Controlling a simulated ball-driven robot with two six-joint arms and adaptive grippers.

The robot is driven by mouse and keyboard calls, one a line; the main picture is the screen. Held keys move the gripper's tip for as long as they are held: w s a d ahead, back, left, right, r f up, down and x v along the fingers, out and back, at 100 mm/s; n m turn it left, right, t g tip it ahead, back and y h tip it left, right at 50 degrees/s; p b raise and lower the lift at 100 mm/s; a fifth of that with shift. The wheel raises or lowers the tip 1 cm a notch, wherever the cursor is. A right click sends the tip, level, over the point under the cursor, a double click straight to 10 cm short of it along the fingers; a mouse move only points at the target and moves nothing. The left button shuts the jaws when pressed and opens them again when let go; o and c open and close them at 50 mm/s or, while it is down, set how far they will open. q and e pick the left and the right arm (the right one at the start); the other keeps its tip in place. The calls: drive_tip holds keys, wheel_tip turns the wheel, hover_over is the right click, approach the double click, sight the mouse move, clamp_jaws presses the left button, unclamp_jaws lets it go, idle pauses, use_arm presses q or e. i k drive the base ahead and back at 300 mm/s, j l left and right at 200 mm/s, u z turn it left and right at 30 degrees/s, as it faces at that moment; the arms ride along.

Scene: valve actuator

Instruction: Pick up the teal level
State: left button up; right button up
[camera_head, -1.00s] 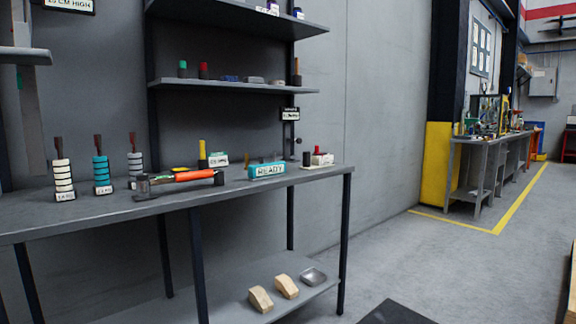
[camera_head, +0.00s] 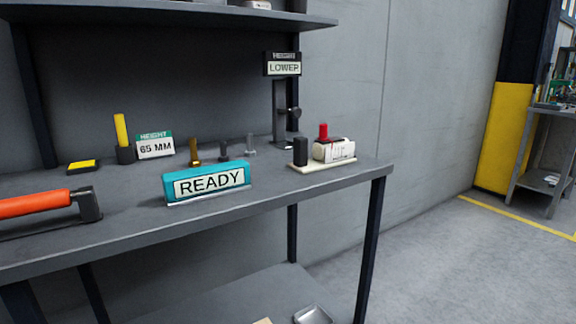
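A teal block with a white plate reading "READY" (camera_head: 208,183) stands near the front edge of the grey workbench (camera_head: 120,230), left of its right corner. It is the only mostly teal item in view and looks like the teal level. Nothing touches it from above. Neither of my grippers is in view.
An orange-handled tool (camera_head: 38,203) lies left of the teal block. Behind it are a yellow-topped post (camera_head: 121,130), a "65 MM" sign (camera_head: 155,145) and a brass pin (camera_head: 194,152). A pale tray (camera_head: 318,164) with black and red parts is at right. A shelf (camera_head: 180,14) overhangs the back.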

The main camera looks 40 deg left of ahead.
sight(189, 186)
drive_tip(key=i+l, duration=0.1)
drive_tip(key=i, duration=0.35)
drive_tip(key=i+u, duration=0.1)
drive_tip(key=i, duration=0.3)
